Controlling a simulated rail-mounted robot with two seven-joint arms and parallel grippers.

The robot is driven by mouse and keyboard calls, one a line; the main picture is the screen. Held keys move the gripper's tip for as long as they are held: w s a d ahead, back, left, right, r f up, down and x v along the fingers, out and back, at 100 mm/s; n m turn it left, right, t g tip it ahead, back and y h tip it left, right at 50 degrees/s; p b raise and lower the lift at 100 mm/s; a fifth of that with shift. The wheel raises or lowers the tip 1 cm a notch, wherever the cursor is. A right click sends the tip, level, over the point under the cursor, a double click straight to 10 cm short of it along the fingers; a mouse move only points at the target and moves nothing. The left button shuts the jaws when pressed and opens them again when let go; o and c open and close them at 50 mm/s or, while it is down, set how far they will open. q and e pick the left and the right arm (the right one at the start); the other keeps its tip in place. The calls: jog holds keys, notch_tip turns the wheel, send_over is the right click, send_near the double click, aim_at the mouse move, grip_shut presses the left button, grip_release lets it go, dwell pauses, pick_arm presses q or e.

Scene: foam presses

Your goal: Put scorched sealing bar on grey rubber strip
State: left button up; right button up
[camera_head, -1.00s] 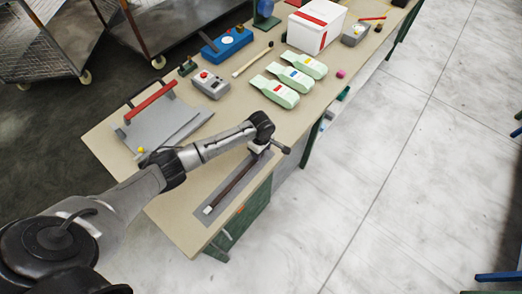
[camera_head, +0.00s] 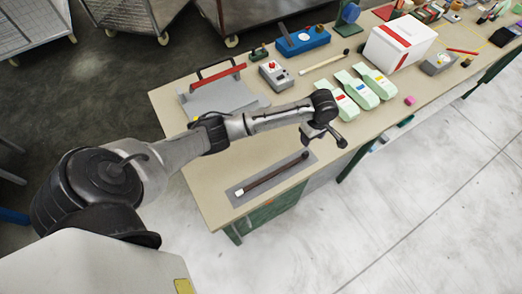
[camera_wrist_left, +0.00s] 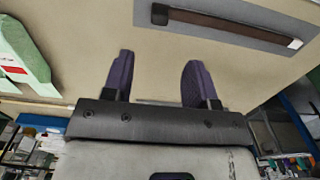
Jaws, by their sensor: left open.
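The scorched sealing bar (camera_head: 269,176) is a thin dark brown bar with a white end and a black end. It lies lengthwise on the grey rubber strip (camera_head: 243,198) near the table's front edge. In the left wrist view the bar (camera_wrist_left: 225,25) and the strip (camera_wrist_left: 145,12) show at the top, beyond the fingertips. My left gripper (camera_head: 325,138) is above the table, past the strip's far end and apart from the bar. In the left wrist view its two dark purple fingers (camera_wrist_left: 156,75) are spread with nothing between them. My right gripper is not in view.
A grey press with a red handle (camera_head: 219,77) stands at the table's left. A grey control box (camera_head: 275,75), a blue device (camera_head: 303,41), pale green bottle-like items (camera_head: 360,93) and a white box (camera_head: 399,42) stand farther along. The table around the strip is clear.

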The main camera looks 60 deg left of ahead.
pick_arm(q)
jog(key=s+d+f+m+t+h, duration=0.1)
jog(key=s+d+f+m, duration=0.3)
jog(key=s+d+m, duration=0.3)
jog(key=s+d+f+m+t, duration=0.1)
jog(key=s+d+f+m, duration=0.3)
jog(key=s, duration=0.6)
jog(key=s+r+m, duration=0.2)
jog(key=s+m, duration=0.2)
jog(key=s, duration=0.3)
jog(key=s+r+m+t, duration=0.1)
jog(key=s+r+m, duration=0.2)
jog(key=s+m, duration=0.2)
jog(key=s, duration=0.3)
jog(key=shift+d+r+t+y, duration=0.3)
jog(key=shift+r+y, duration=0.05)
jog(key=shift+y, duration=0.05)
